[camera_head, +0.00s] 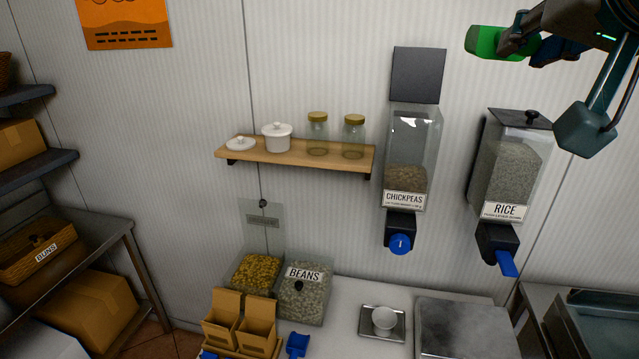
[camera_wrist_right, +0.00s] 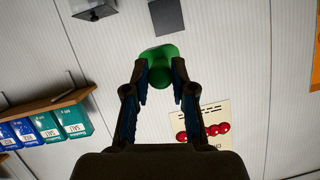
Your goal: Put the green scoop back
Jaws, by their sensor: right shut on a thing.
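The green scoop (camera_head: 486,41) is high at the upper right of the head view, in front of the wall. My right gripper (camera_head: 528,42) is shut on it and holds it in the air. In the right wrist view the green scoop (camera_wrist_right: 160,62) sits between the two fingertips (camera_wrist_right: 160,75). Its far end points away from the gripper. My left gripper is not in view.
A chickpeas dispenser (camera_head: 408,150) and a rice dispenser (camera_head: 508,170) hang on the wall below. A wooden shelf (camera_head: 290,153) carries jars and a white pot. A beans bin (camera_head: 303,300), a blue scoop (camera_head: 297,345) and a small scale (camera_head: 369,322) stand on the counter.

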